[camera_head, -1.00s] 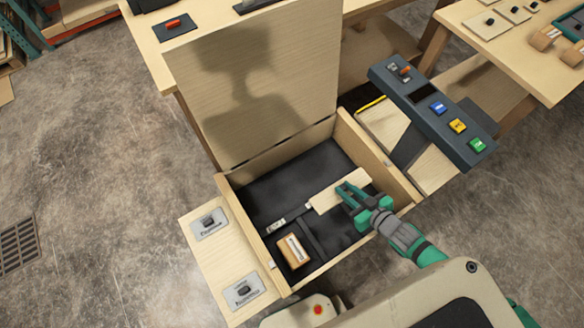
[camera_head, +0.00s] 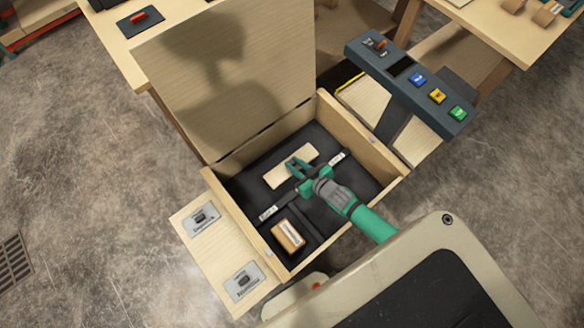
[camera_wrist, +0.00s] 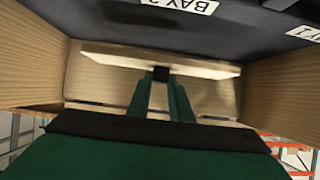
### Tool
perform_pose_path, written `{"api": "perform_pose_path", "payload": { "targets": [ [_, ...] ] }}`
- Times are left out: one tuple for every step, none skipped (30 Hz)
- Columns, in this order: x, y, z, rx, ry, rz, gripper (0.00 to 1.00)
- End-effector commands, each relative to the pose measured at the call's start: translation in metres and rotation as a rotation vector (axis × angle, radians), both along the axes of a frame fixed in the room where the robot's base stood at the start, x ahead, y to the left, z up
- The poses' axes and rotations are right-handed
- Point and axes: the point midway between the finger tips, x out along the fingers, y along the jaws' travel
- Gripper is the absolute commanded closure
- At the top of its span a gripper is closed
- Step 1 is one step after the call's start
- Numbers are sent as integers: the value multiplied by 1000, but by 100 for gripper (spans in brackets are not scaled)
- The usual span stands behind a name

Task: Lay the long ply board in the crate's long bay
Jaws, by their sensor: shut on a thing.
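The long ply board (camera_head: 280,178) is a pale, flat strip. My gripper (camera_head: 299,166) is shut on it near its middle. In the wrist view, the board (camera_wrist: 110,57) lies crosswise in the shut fingers (camera_wrist: 161,76). The crate (camera_head: 384,157) has wooden walls, a dark lining and a raised lid. The board is within its outline, over the wide far bay (camera_head: 247,187), roughly parallel to the dark divider. I cannot tell whether it touches the bay floor. My gripper hides part of the divider and the near right bay.
A small wooden block (camera_head: 288,235) sits in the near left bay. The raised lid (camera_head: 228,75) stands behind the far bay. A console with coloured buttons (camera_head: 418,80) is to the right. A side panel with two switches (camera_head: 215,255) is at left.

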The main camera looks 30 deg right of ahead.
Motion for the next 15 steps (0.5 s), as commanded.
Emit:
{"api": "perform_pose_path", "payload": {
  "targets": [
    [1,0,-2,0,0,-1,100],
    [2,1,-4,-1,0,-2,100],
    [5,3,-7,0,0,-1,100],
    [7,5,-10,1,0,0,100],
    [9,8,-14,1,0,0,100],
    [8,6,-21,-1,3,0,100],
    [8,6,-26,-2,3,2,100],
    [8,6,-30,-2,3,2,100],
    [8,7,-34,-1,2,3,100],
    [8,7,-37,-1,3,3,100],
    [8,7,-39,-2,2,3,100],
    [8,7,-41,-1,1,4,100],
    [8,7,-41,-1,1,4,100],
    [8,7,-42,-2,0,5,100],
    [8,7,-42,-2,0,5,100]
  ]
}}
